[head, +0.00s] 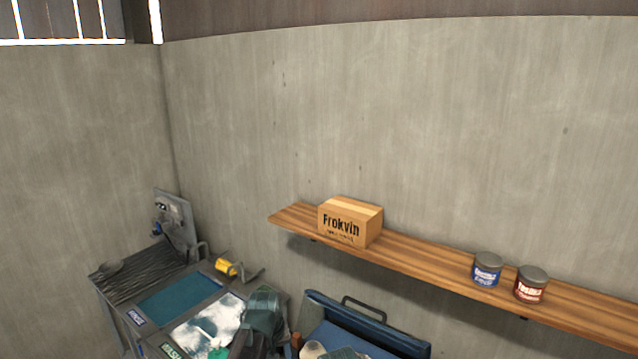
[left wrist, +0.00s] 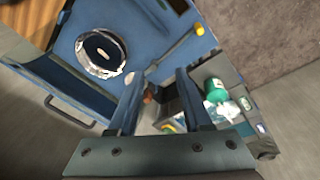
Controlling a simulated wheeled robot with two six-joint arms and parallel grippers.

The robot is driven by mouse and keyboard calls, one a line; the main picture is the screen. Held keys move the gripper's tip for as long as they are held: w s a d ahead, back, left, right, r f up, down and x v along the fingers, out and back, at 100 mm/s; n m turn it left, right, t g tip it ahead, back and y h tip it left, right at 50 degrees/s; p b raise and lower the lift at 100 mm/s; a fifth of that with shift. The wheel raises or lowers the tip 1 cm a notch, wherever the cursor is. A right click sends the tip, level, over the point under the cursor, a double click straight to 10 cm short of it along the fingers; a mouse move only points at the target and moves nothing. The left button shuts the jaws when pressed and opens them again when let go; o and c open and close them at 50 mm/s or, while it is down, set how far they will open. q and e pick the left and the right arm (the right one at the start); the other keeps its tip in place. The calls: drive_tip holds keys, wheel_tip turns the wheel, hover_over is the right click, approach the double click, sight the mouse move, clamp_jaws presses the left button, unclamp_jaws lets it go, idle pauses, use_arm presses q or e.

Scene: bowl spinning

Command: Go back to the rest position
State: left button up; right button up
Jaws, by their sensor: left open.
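My left gripper (left wrist: 160,74) shows in the left wrist view, its two dark fingers apart with nothing held between them. It points down over a blue work unit (left wrist: 62,75), and I cannot tell its height. A round dish-like piece with a bright, uneven rim (left wrist: 101,51) sits on the blue surface, left of the fingers and apart from them. A small pale oval lies inside it. I cannot tell if it is a bowl or a wheel. I cannot clearly make out either gripper in the head view. My right gripper is not in view.
A wooden wall shelf (head: 430,265) bears a cardboard box (head: 345,226), a blue-labelled can (head: 487,270) and a red-labelled can (head: 530,285). A bench at lower left holds a teal panel (head: 180,298) and a yellow tool (head: 227,267).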

use_arm(q)
drive_tip(key=s+a+m+g, duration=0.1)
drive_tip(key=s+a+m, duration=0.15)
drive_tip(key=s, duration=0.55)
drive_tip(key=s+a+m, duration=0.1)
drive_tip(key=s+a, duration=0.3)
drive_tip(key=s, duration=0.3)
drive_tip(key=s+d+f+m+b, duration=0.1)
drive_tip(key=d+f+b, duration=0.2)
drive_tip(key=f+b, duration=0.5)
drive_tip(key=s+d+f+m+y+b, duration=0.1)
drive_tip(key=d+f+b, duration=0.3)
drive_tip(key=f+b, duration=0.4)
drive_tip(key=s+d+f+m+g+b, duration=0.1)
drive_tip(key=s+d+f+b, duration=0.2)
drive_tip(key=f+b, duration=0.5)
drive_tip(key=shift+d+f+m+y, duration=0.15)
drive_tip(key=shift+d+m+y, duration=0.25)
drive_tip(key=shift+d, duration=0.1)
drive_tip(key=shift+s, duration=0.1)
